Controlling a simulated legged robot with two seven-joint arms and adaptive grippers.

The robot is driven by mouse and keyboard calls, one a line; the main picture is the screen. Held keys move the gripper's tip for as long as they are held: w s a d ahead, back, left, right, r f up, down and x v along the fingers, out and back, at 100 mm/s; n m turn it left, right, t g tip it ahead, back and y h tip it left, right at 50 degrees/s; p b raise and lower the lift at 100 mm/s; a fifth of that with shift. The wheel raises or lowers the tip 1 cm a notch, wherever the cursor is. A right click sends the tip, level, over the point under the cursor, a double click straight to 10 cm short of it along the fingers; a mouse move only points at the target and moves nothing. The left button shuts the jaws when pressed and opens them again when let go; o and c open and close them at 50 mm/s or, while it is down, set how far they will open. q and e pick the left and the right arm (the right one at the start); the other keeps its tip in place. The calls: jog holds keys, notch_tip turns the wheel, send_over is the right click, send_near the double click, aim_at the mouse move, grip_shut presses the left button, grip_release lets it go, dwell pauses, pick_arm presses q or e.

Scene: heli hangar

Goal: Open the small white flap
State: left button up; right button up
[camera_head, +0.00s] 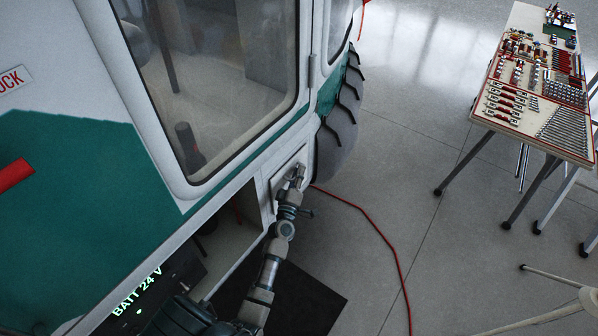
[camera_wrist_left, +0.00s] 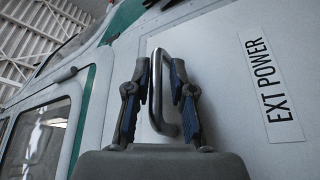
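The small white flap (camera_head: 277,184) is set low in the helicopter's side, between the door window and the wheel. It looks flush with the panel around it. In the left wrist view the white panel (camera_wrist_left: 225,75) carries an EXT POWER label (camera_wrist_left: 271,88) and a metal bar handle (camera_wrist_left: 158,92). My left gripper (camera_head: 298,176) is at the flap; in the left wrist view (camera_wrist_left: 160,72) its fingers are apart, on either side of the handle. I cannot tell whether either finger touches it. My right gripper is not in view.
An open bay (camera_head: 228,235) is left of the flap. A dark BATT 24 V unit (camera_head: 137,298) is at the lower left. A red cable (camera_head: 376,226) runs across the floor. A tool table (camera_head: 515,122) stands at the right. The floor between is mostly clear.

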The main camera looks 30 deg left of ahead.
pick_arm(q)
jog(key=shift+w+d+r, duration=0.15)
jog(key=shift+w+d, duration=0.15)
jog(key=shift+w, duration=0.1)
jog(key=shift+d+r, duration=0.1)
jog(key=shift+d, duration=0.05)
jog(key=shift+a, duration=0.2)
grip_shut()
jog(key=shift+a, duration=0.2)
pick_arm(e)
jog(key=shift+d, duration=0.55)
pick_arm(q)
jog(key=shift+d, duration=0.1)
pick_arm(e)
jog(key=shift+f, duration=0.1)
pick_arm(q)
jog(key=shift+d, duration=0.2)
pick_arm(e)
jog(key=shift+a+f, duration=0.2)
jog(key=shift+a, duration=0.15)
pick_arm(q)
jog(key=shift+m, duration=0.3)
